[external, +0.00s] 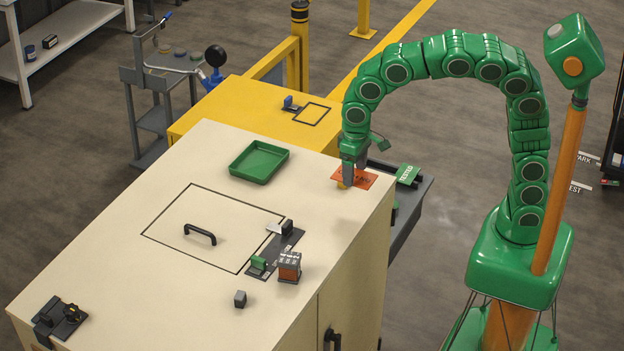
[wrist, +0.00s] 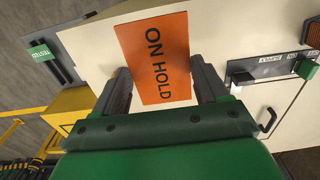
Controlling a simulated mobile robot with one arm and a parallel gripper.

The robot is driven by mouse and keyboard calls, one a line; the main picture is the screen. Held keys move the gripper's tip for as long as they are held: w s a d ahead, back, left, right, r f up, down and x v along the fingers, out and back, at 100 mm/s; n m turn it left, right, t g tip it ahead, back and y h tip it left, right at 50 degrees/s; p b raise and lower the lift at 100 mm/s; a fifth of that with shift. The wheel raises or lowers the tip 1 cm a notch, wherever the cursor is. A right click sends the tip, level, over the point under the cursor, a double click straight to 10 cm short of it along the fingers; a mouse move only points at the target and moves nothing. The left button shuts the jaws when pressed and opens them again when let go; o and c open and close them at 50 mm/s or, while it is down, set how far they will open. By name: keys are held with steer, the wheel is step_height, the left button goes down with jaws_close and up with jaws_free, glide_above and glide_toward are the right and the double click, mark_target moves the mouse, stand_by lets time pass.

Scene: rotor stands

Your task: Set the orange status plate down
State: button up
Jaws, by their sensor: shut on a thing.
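The orange status plate (external: 367,180) reads "ON HOLD" in the wrist view (wrist: 154,55). It lies roughly level at the far right edge of the cream cabinet top (external: 330,215). My gripper (external: 350,182) points down over the plate and is shut on it. In the wrist view, my two fingers (wrist: 163,86) stand on either side of the plate's lower part. The grip point itself is partly hidden. I cannot tell whether the plate touches the cabinet top.
A green "TESTED" plate (external: 408,174) sits on a grey side shelf (external: 418,193) beyond the edge. A green tray (external: 259,161), a hatch handle (external: 200,234), a switch panel (external: 275,254) and a block stack (external: 289,267) stand on the cabinet.

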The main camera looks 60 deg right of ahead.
mark_target(336, 176)
steer(key=w, duration=0.1)
steer(key=w+a+f, duration=0.1)
steer(key=w, duration=0.1)
steer(key=w+a+f, duration=0.1)
steer(key=shift+w+a, duration=0.1)
steer(key=shift+w, duration=0.1)
steer(key=w+f, duration=0.1)
steer(key=f, duration=0.1)
steer(key=w+a+f, duration=0.1)
steer(key=w+f, duration=0.1)
steer(key=w+a+f, duration=0.1)
steer(key=shift+w+f, duration=0.15)
steer(key=shift+f, duration=0.25)
steer(key=shift+w+a+f, duration=0.1)
steer(key=shift+w+f, duration=0.05)
steer(key=shift+f, duration=1.55)
steer(key=shift+f, duration=0.2)
steer(key=o, duration=1.1)
steer(key=shift+r, duration=0.15)
step_height(336, 176, up, 12)
steer(key=shift+r, duration=0.1)
